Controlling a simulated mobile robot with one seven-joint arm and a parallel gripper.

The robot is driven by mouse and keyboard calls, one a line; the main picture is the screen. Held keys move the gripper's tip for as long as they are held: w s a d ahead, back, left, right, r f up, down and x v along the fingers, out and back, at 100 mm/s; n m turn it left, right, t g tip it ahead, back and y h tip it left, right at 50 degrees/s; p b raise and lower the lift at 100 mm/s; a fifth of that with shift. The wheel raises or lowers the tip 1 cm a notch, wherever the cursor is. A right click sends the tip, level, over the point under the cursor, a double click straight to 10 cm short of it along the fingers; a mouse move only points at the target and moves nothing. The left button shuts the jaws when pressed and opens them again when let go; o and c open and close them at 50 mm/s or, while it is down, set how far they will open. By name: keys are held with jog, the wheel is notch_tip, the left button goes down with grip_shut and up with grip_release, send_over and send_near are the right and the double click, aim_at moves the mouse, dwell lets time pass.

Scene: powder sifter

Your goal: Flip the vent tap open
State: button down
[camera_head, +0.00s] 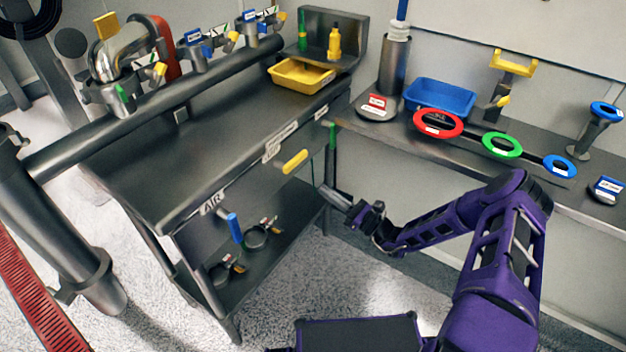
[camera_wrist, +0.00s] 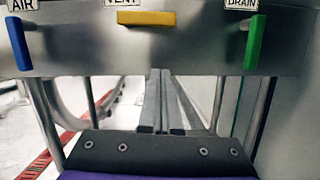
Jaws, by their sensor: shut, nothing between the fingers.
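The vent tap has a yellow handle (camera_head: 295,161) on the front edge of the steel bench. In the wrist view the yellow handle (camera_wrist: 146,18) lies level under the VENT label (camera_wrist: 122,2). My gripper (camera_head: 325,189) is shut and empty, in front of the bench and apart from the handle. In the wrist view my gripper's fingers (camera_wrist: 160,73) lie together, below and a little right of the yellow handle.
A blue AIR handle (camera_wrist: 18,44) hangs down at left and a green DRAIN handle (camera_wrist: 255,42) hangs down at right. Under the bench a lower shelf (camera_head: 275,240) holds small clamps. The floor before the bench is clear.

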jog(key=shift+v, duration=1.4)
